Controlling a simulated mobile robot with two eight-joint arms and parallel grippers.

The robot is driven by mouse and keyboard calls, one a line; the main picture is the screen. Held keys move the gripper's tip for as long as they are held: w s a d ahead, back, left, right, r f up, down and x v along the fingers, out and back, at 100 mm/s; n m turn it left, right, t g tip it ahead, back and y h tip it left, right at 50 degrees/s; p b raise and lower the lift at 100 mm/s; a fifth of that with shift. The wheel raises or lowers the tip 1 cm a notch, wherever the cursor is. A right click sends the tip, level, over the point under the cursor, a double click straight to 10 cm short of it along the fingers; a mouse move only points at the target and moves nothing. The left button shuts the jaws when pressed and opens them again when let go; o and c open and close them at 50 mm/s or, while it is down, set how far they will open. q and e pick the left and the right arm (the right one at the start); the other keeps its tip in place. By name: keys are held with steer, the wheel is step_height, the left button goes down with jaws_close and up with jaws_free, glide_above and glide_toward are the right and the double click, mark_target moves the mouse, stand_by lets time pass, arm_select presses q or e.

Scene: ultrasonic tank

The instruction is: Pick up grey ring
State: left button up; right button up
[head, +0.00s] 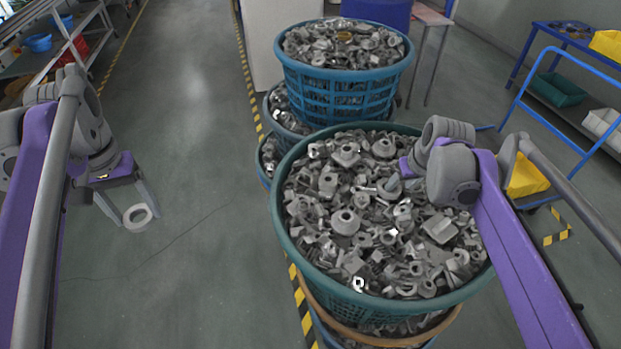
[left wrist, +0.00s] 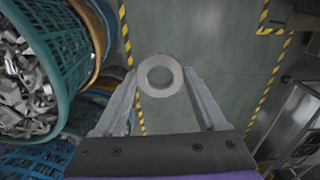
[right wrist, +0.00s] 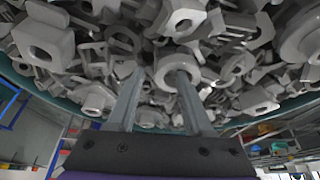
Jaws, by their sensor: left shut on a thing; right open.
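The pale grey ring (head: 146,210) is held between the fingertips of my left gripper (head: 138,216), over open floor left of the baskets. In the left wrist view the ring (left wrist: 144,77) sits flat between the two fingertips, its round hole facing the camera. My right gripper (right wrist: 158,75) is open among grey metal parts in the large green basket (head: 283,215). In the right wrist view its right fingertip overlaps the hole of a flanged round part (right wrist: 166,68); I cannot tell whether it is inside. In the head view my right arm hides most of that gripper.
A blue basket (head: 345,85) of similar parts stands behind the green one, with more baskets stacked below. A blue cart frame (head: 540,120) is at the right and a shelf rack (head: 85,45) at the far left.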

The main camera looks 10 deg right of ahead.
steer(key=shift+c, duration=0.2)
jaws_close()
steer(key=shift+r, duration=0.15)
